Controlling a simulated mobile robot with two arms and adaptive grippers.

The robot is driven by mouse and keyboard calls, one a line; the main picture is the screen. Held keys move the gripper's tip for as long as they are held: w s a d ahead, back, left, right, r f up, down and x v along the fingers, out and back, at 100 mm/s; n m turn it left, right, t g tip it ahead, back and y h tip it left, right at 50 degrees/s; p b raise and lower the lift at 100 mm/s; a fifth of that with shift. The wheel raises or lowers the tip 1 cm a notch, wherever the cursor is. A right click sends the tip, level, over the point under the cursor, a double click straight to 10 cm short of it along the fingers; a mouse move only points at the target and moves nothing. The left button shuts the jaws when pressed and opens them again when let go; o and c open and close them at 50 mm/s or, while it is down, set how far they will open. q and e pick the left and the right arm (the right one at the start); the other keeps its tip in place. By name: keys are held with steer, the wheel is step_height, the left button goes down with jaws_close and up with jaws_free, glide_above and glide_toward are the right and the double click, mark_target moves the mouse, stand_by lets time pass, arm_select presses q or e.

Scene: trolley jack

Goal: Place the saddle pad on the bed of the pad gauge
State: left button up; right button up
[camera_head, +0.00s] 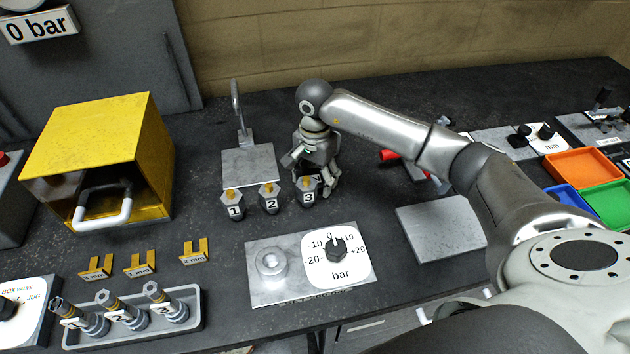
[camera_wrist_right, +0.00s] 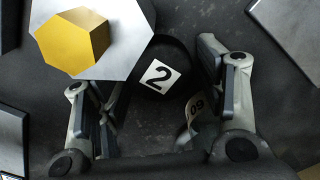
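My right gripper (camera_head: 322,185) points down behind and beside the hexagonal post marked 3 (camera_head: 307,192). In the right wrist view its fingers (camera_wrist_right: 160,95) are apart. Between and below them are a dark round piece with a label 2 (camera_wrist_right: 158,76) and a small curved piece with a partly hidden label (camera_wrist_right: 193,112). A grey hexagonal block with a yellow top (camera_wrist_right: 95,35) is close to the left finger. I cannot tell which thing is the saddle pad. A grey unit with an mm dial (camera_head: 548,139), likely the pad gauge, stands at the back right, partly behind my arm. My left gripper is out of view.
Posts 1 (camera_head: 232,205) and 2 (camera_head: 269,198) stand left of post 3. A bar dial panel (camera_head: 338,270) lies in front. A grey plate (camera_head: 440,232) is bare. A yellow box (camera_head: 95,145), a tray (camera_head: 195,322), an orange bin (camera_head: 583,167) and a green bin (camera_head: 610,200) occupy the sides.

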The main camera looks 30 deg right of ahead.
steer(key=c, duration=0.8)
steer(key=shift+o, duration=0.2)
steer(key=shift+r, duration=0.1)
steer(key=shift+r, duration=0.45)
step_height(320, 180, up, 17)
steer(key=b, duration=0.3)
steer(key=shift+s+f, duration=0.1)
